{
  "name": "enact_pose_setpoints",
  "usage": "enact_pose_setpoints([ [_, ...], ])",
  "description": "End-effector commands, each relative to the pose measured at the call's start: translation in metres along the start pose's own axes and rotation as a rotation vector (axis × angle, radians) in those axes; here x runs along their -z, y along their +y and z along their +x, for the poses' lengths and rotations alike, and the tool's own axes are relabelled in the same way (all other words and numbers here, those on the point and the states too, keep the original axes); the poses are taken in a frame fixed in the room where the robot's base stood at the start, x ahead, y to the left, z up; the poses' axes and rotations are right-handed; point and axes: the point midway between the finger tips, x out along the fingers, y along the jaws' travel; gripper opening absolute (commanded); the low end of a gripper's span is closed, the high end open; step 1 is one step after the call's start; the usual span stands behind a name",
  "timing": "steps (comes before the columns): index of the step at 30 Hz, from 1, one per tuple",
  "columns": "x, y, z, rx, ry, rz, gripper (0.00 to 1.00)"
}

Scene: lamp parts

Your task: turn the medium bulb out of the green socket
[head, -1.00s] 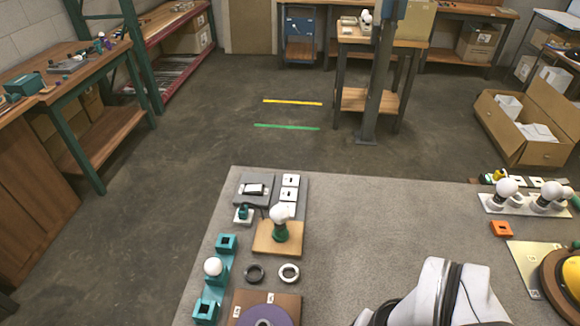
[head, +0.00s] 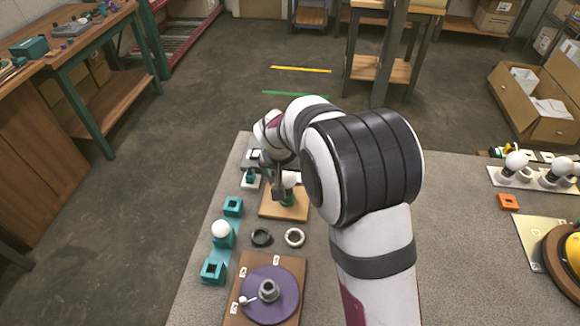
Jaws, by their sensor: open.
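The green socket (head: 289,199) stands on a wooden block on the grey table, left of centre. A white bulb (head: 290,179) shows above it, partly hidden by my gripper and arm. My gripper (head: 281,192) points down at the bulb and socket, with a finger in front of them on the left. It is open. Whether its fingers touch the bulb cannot be told from here.
A teal rack (head: 222,238) with a white bulb is on the left. A purple disc (head: 284,281) sits nearer. More bulbs stand on a white strip (head: 535,181) at the right.

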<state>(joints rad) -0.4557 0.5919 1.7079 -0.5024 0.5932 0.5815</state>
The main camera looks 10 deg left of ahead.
Motion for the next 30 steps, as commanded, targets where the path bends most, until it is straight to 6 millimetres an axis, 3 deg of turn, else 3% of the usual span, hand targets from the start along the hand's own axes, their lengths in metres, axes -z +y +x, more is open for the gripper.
enact_pose_setpoints([
  [3, -0.001, 0.001, 0.032, -0.002, -0.004, 0.000, 0.92],
  [9, 0.000, 0.001, 0.064, -0.001, -0.001, 0.001, 0.92],
  [20, 0.000, 0.001, 0.072, 0.000, 0.000, 0.001, 0.90],
  [30, 0.000, 0.001, 0.071, 0.000, 0.000, 0.001, 0.29],
])
